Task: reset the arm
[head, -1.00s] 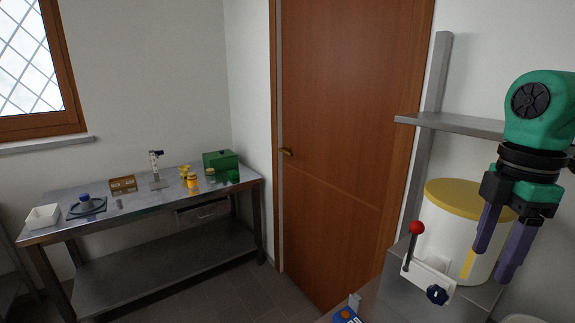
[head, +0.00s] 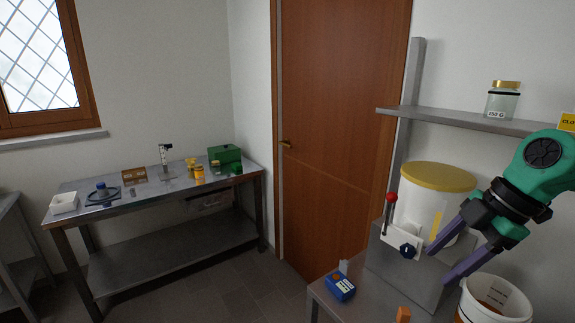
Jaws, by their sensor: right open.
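My right arm, green and black, comes in from the right edge in the head view. My right gripper (head: 437,268) has two purple fingers spread apart with nothing between them. It points down and to the left, in front of the white tank with a yellow lid (head: 438,178). A lever with a red knob (head: 391,198) and a dark blue star knob (head: 408,251) sit left of the fingers, on a white plate below the tank. My left gripper is not in view.
A white bucket (head: 511,290) stands below my right arm. A blue device (head: 340,286) lies on the bench. A jar (head: 503,103) stands on the wall shelf (head: 450,120). A steel table (head: 150,208) with several small items stands at left, beside a closed wooden door (head: 340,130).

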